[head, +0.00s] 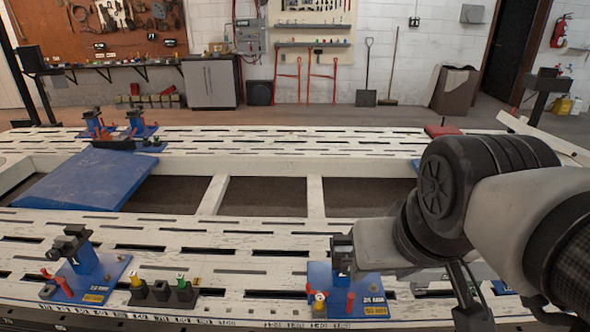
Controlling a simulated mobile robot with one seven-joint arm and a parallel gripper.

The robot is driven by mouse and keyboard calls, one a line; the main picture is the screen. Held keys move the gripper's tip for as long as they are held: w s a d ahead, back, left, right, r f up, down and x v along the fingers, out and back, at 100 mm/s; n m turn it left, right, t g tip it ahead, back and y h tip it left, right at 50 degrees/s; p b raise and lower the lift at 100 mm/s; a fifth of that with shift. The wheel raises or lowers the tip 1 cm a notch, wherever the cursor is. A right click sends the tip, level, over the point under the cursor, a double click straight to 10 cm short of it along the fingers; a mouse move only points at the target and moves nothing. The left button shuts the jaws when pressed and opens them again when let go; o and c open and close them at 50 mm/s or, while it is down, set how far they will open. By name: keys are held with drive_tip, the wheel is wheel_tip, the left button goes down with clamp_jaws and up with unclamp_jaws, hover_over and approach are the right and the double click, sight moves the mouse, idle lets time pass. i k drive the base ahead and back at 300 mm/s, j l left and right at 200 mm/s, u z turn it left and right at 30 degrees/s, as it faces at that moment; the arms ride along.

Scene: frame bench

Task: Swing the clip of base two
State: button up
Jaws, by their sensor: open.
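Two blue bases stand on the near frame beam. The left base (103,280) carries a dark grey clamp (72,243) on a blue post, with red pins beside it. The right base (318,276) has a dark grey clamp (342,250), red pins and a yellow label (376,310). The labels are too small to read surely, so I cannot tell which base is two. My arm comes in from the right, and its grey wrist end is beside the right clamp, partly overlapping that base. I cannot make out my gripper's jaws. Any contact with the clamp is hidden.
A dark block with coloured pegs (162,292) stands between the near bases. A tilted blue panel (85,180) lies across the left opening. More blue bases (140,130) stand on the far beam. The near beam's middle (250,255) is clear. Wide openings separate the beams.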

sight(308, 290)
drive_tip(key=j+z, duration=0.15)
drive_tip(key=j, duration=0.15)
drive_tip(key=i, duration=0.5)
drive_tip(key=k, duration=1.15)
drive_tip(key=i+j, duration=0.25)
drive_tip(key=i, duration=0.25)
drive_tip(key=i+j, duration=0.2)
drive_tip(key=i, duration=0.25)
drive_tip(key=i+j, duration=0.25)
drive_tip(key=i, duration=0.25)
